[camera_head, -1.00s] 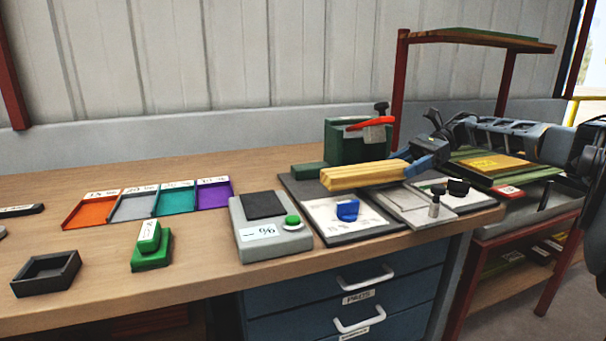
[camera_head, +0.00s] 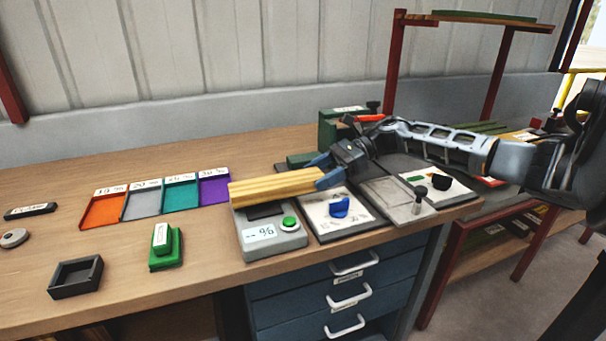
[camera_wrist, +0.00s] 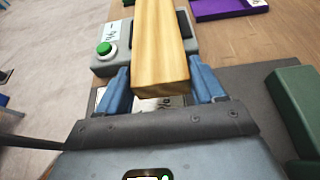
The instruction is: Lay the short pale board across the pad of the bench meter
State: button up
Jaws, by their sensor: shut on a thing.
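The short pale board (camera_head: 275,187) is a light yellow wooden block held level by its right end. My gripper (camera_head: 326,176) is shut on that end; in the wrist view my gripper (camera_wrist: 162,88) has a blue finger on each side of the board (camera_wrist: 160,50). The bench meter (camera_head: 270,237) is a grey box with a green button and a percent display. Its dark pad (camera_head: 265,211) is mostly hidden behind the board, which lies over it in the head view. I cannot tell whether the board touches the pad. The meter also shows in the wrist view (camera_wrist: 110,66).
Orange, grey, teal and purple trays (camera_head: 213,187) lie left of the meter. A green block (camera_head: 166,250) and a dark open box (camera_head: 76,278) stand at the front left. A white plate with a blue piece (camera_head: 339,207) lies right of the meter. A green machine (camera_head: 338,128) stands behind.

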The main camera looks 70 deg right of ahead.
aim_at(305, 175)
jog(key=shift+w+a+r+p, duration=0.1)
jog(key=shift+w+a+p, duration=0.2)
jog(key=shift+w+a, duration=0.1)
jog(key=shift+w+a+r+p, duration=0.15)
jog(key=shift+w+a+p, duration=0.65)
jog(key=shift+w+a, duration=0.25)
jog(key=shift+w+f+b, duration=0.25)
jog(key=shift+f+b, duration=0.15)
jog(key=shift+f, duration=0.65)
jog(key=o, duration=1.2)
jog(key=shift+s, duration=0.1)
jog(key=b+v, duration=0.1)
jog(key=v, duration=0.4)
jog(key=s+d+b, duration=0.1)
jog(key=s+d, duration=0.1)
jog(key=s, duration=0.1)
jog(key=s+d+b, duration=0.1)
jog(key=s+d, duration=0.4)
jog(key=s, duration=0.1)
jog(key=shift+d+b, duration=0.3)
jog(key=shift+b, duration=0.1)
